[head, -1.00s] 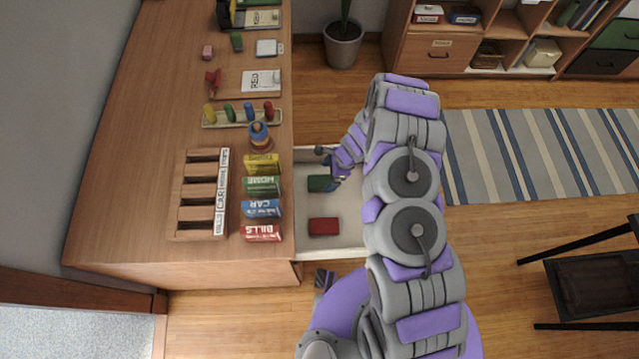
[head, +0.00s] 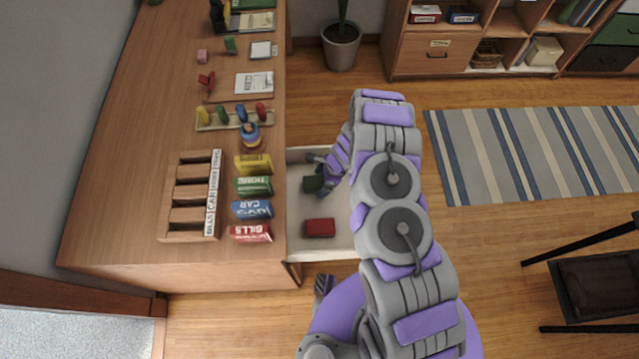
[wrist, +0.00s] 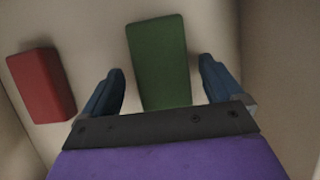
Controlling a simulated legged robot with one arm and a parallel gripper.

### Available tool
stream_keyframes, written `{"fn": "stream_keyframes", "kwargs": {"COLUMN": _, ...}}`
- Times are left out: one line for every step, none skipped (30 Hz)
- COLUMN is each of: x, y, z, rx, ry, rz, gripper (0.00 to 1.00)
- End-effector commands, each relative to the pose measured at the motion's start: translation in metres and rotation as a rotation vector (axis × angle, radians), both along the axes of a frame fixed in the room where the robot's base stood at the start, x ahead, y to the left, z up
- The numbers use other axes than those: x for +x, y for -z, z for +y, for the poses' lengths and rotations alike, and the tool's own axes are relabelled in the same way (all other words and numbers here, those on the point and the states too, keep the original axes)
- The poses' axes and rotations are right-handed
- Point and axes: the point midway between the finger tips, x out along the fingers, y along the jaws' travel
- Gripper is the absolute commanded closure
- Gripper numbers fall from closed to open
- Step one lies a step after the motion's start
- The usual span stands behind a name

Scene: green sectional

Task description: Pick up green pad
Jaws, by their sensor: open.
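The green pad (wrist: 158,62) is a dark green block lying on the floor of the open drawer (head: 343,213). It also shows in the head view (head: 312,184), partly beside my gripper. In the wrist view my gripper (wrist: 160,85) is open, with one blue finger on each side of the pad's near end. A gap shows between each finger and the pad. I cannot tell how high the fingertips are above the drawer floor.
The desk (head: 125,150) left of the drawer holds a labelled sorter (head: 193,196), several coloured labelled blocks and a peg toy (head: 235,117). A plant pot (head: 341,48) stands behind.

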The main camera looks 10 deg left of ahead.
Motion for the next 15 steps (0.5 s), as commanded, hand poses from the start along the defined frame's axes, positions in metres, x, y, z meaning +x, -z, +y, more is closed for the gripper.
{"fn": "stream_keyframes", "kwargs": {"x": -0.0004, "y": 0.0018, "z": 0.0019, "rx": -0.002, "ry": -0.002, "rz": 0.0, "gripper": 0.06}}
{"fn": "stream_keyframes", "kwargs": {"x": -0.0002, "y": 0.0025, "z": 0.0029, "rx": -0.004, "ry": -0.001, "rz": 0.0, "gripper": 0.06}}
{"fn": "stream_keyframes", "kwargs": {"x": -0.0004, "y": 0.0034, "z": 0.0039, "rx": -0.005, "ry": -0.002, "rz": 0.0, "gripper": 0.06}}
{"fn": "stream_keyframes", "kwargs": {"x": -0.0004, "y": 0.004, "z": 0.0043, "rx": -0.006, "ry": -0.002, "rz": 0.0, "gripper": 0.06}}
{"fn": "stream_keyframes", "kwargs": {"x": -0.0004, "y": 0.0045, "z": 0.0044, "rx": -0.006, "ry": -0.002, "rz": 0.0, "gripper": 0.06}}
{"fn": "stream_keyframes", "kwargs": {"x": -0.0005, "y": 0.0039, "z": 0.0041, "rx": -0.005, "ry": -0.002, "rz": 0.0, "gripper": 0.09}}
{"fn": "stream_keyframes", "kwargs": {"x": -0.0005, "y": 0.0036, "z": 0.0035, "rx": -0.005, "ry": -0.002, "rz": 0.0, "gripper": 0.12}}
{"fn": "stream_keyframes", "kwargs": {"x": -0.0003, "y": 0.0033, "z": 0.0025, "rx": -0.004, "ry": -0.002, "rz": 0.0, "gripper": 0.15}}
{"fn": "stream_keyframes", "kwargs": {"x": -0.0003, "y": 0.0031, "z": 0.0012, "rx": -0.002, "ry": -0.002, "rz": 0.001, "gripper": 0.19}}
{"fn": "stream_keyframes", "kwargs": {"x": -0.0003, "y": 0.0032, "z": 0.0007, "rx": -0.001, "ry": -0.002, "rz": 0.001, "gripper": 0.22}}
{"fn": "stream_keyframes", "kwargs": {"x": -0.0001, "y": 0.0031, "z": -0.0001, "rx": 0.0, "ry": -0.002, "rz": 0.001, "gripper": 0.25}}
{"fn": "stream_keyframes", "kwargs": {"x": -0.0001, "y": 0.0029, "z": -0.0015, "rx": 0.002, "ry": -0.002, "rz": 0.002, "gripper": 0.28}}
{"fn": "stream_keyframes", "kwargs": {"x": -0.0002, "y": 0.0027, "z": -0.0024, "rx": 0.003, "ry": -0.002, "rz": 0.002, "gripper": 0.31}}
{"fn": "stream_keyframes", "kwargs": {"x": -0.0002, "y": 0.0026, "z": -0.0032, "rx": 0.004, "ry": -0.002, "rz": 0.003, "gripper": 0.34}}
{"fn": "stream_keyframes", "kwargs": {"x": -0.0002, "y": 0.0025, "z": -0.0039, "rx": 0.004, "ry": -0.001, "rz": 0.003, "gripper": 0.38}}
